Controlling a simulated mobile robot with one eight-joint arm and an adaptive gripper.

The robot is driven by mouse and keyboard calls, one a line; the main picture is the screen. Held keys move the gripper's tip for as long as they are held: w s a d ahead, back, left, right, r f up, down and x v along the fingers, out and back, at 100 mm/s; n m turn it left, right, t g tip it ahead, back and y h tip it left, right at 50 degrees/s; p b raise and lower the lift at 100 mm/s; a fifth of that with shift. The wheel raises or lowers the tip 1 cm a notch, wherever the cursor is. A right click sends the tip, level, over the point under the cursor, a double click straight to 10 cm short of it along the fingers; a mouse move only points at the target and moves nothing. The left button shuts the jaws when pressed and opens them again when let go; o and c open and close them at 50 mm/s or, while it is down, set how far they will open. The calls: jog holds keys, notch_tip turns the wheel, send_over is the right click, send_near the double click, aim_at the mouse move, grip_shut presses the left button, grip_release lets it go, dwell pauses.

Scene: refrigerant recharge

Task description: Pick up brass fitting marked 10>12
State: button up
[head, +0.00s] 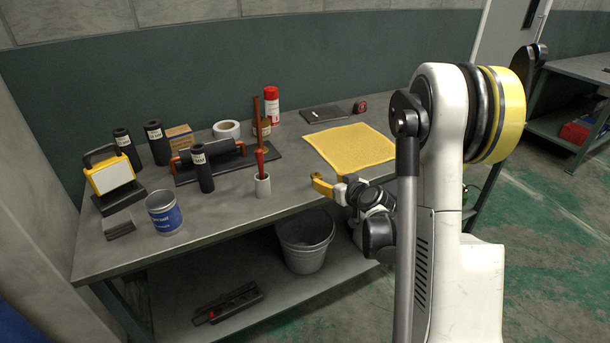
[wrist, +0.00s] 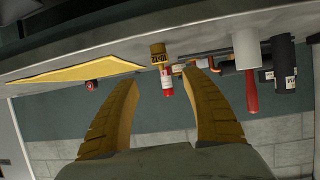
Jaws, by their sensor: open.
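The brass fitting (wrist: 158,50) shows in the wrist view, which is upside down, as a short brass-coloured cylinder with an inverted 10>12 mark. It stands on the bench, in front of a red-and-white spray can. In the head view a brownish piece (head: 264,130) beside the spray can appears to be the same fitting, partly hidden by upright tools. My gripper (wrist: 160,80) is open and empty, its yellow fingers on either side of the fitting in the wrist picture but apart from it. In the head view my gripper (head: 322,186) is at the bench's front edge.
The spray can (head: 272,105) stands behind the fitting. A white cup (head: 263,187) with a red-handled tool and a black cylinder (head: 203,172) stand left of my gripper. A yellow cloth (head: 350,147) lies flat to the right. A bucket (head: 305,245) sits on the lower shelf.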

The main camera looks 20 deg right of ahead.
aim_at(317, 175)
jog(key=b+x, duration=0.1)
jog(key=x, duration=0.3)
jog(key=b+x, duration=0.2)
jog(key=x, duration=0.2)
jog(key=shift+w+f+b, duration=0.2)
jog(key=shift+f+b, duration=0.1)
jog(key=shift+f, duration=0.05)
jog(key=shift+w, duration=0.5)
grip_shut()
